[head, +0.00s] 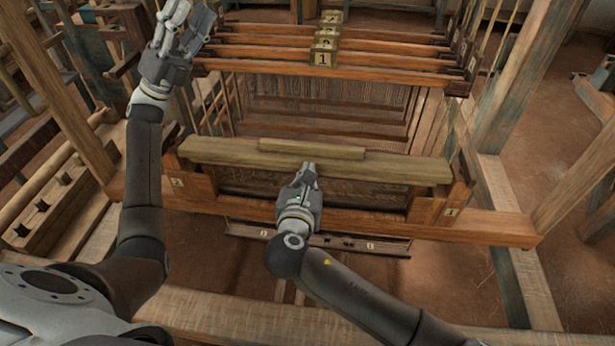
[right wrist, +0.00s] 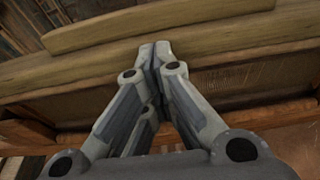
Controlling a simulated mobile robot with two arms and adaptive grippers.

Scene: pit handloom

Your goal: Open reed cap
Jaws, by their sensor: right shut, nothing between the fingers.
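The reed cap (head: 400,171) is a long greenish wooden bar with a shorter raised strip (head: 335,152) along its top. It lies across the loom's batten frame, above the reed (head: 350,192). My right gripper (head: 309,167) is shut and empty, its fingertips at the middle of the cap's near edge. In the right wrist view the closed fingertips (right wrist: 154,47) overlap the cap (right wrist: 225,48); whether they touch it I cannot tell. My left gripper (head: 190,22) is open and empty, raised at the upper left, away from the cap.
The batten's lower beam (head: 385,222) runs below the cap, with uprights marked 2 and 1 at its ends. Behind stand several numbered heddle shafts (head: 290,67). Loom posts rise left and right (head: 525,70). A beam (head: 210,315) crosses the foreground.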

